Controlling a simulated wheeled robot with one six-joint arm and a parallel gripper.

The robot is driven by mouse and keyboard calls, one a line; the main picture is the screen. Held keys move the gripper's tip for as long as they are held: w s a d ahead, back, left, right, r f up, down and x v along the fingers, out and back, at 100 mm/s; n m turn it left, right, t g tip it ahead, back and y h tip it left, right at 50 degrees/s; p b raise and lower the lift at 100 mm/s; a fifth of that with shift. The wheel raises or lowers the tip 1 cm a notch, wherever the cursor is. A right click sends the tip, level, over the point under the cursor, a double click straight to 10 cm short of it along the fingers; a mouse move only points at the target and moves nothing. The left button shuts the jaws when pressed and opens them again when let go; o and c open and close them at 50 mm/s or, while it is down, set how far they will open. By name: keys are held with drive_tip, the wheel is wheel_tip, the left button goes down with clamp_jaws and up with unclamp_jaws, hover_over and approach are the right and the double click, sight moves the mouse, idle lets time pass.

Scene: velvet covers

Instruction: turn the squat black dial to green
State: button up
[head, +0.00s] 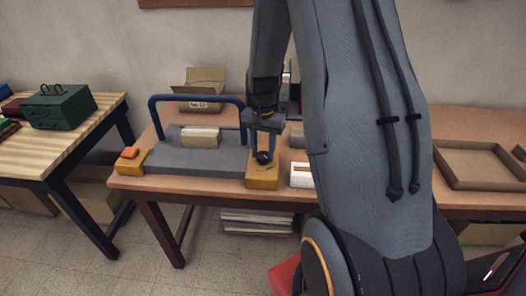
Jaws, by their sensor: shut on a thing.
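The squat black dial (263,158) sits on a yellow block (262,182) at the right end of a grey slab on the table. My gripper (264,148) points down over this block, with its fingers at the dial. It is shut on the dial. The fingers and the wrist cover part of the dial's top and the block's back. I cannot make out any green mark or which way the dial points.
A blue hoop handle (197,98) rises from the grey slab (190,162). A pale block (200,138) sits on the slab; an orange button (130,153) is at its left. A white item (301,176) stands close right of the dial. A cardboard tray (478,182) lies far right.

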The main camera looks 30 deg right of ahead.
sight(263, 155)
drive_tip(key=shift+r, duration=0.1)
idle(0.4)
drive_tip(key=o, duration=1)
drive_tip(key=shift+o, duration=0.2)
drive_tip(key=shift+r+b, duration=1.05)
drive_tip(key=shift+r, duration=2.85)
